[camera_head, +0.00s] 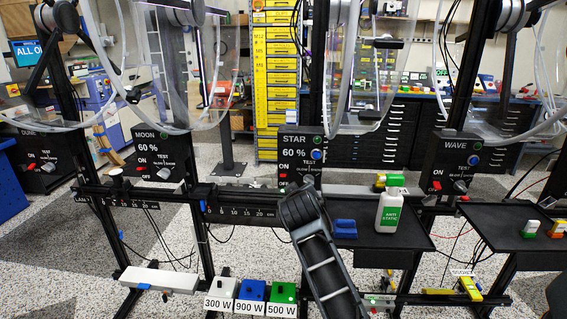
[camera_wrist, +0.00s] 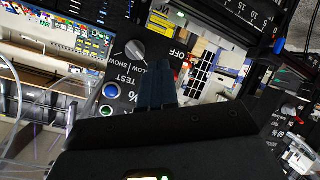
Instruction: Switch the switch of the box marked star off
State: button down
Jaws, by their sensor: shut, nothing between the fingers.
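Similar boxes marked MOON (camera_head: 161,154) and WAVE (camera_head: 452,161) stand left and right. A dark tray (camera_head: 397,241) right of my arm holds an ANTI STATIC bottle (camera_head: 390,212) and a blue item (camera_head: 346,229). Clear wheels, dark posts and rails surround the box.

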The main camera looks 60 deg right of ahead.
jog(key=w+d+r+m+g+y+p, duration=0.1)
jog(key=w+d+r+m+g+y, duration=0.1)
jog(key=w+d+r+m+g, duration=0.3)
notch_tip(320, 180, up, 8)
jog(key=m+t+y+p, duration=0.1)
jog(key=m+y, duration=0.1)
jog(key=y, duration=0.4)
send_over(283, 176)
jog(key=s+a, duration=0.2)
jog(key=a, duration=0.2)
jog(key=shift+w+d+r, duration=0.15)
jog(key=shift+w+d, duration=0.05)
jog(key=shift+d, duration=0.05)
jog(key=p+x, duration=0.1)
jog(key=x, duration=0.9)
jog(key=shift+d+p, duration=0.2)
jog(key=shift+p, duration=0.2)
jog(key=shift+h, duration=0.3)
